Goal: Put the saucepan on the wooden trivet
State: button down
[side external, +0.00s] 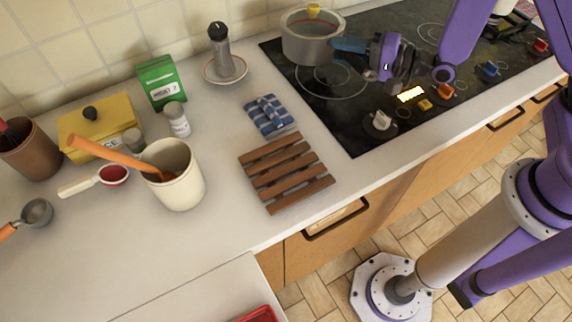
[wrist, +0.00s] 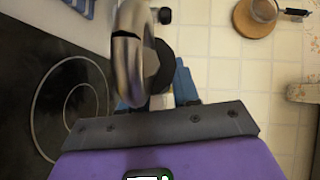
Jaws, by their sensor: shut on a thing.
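The wooden trivet (side external: 286,171), made of brown slats, lies flat and empty on the counter, left of the hob's front.
A folded blue cloth (side external: 268,115) lies behind the trivet. A pepper mill (side external: 220,48) on a saucer stands behind that. A cream crock (side external: 176,180) with an orange-handled utensil stands left of the trivet. Hob knobs (side external: 380,121) stand up at the front.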

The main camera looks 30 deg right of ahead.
jog(key=s+a+r+n+g+y, duration=0.1)
jog(key=s+a+n+g+y, duration=0.25)
jog(key=s+n+g, duration=0.45)
jog(key=s+a+r+n+g+y, duration=0.2)
jog(key=s+a+n+g, duration=0.35)
jog(key=s+g, duration=0.45)
notch_tip(320, 180, down, 8)
jog(key=w, duration=0.1)
jog(key=shift+w+d+f+n+g, duration=0.2)
jog(key=shift+d+n+g, duration=0.1)
jog(key=shift+d+n, duration=0.15)
jog(key=c, duration=0.8)
grip_release()
jog(key=shift+d, duration=0.15)
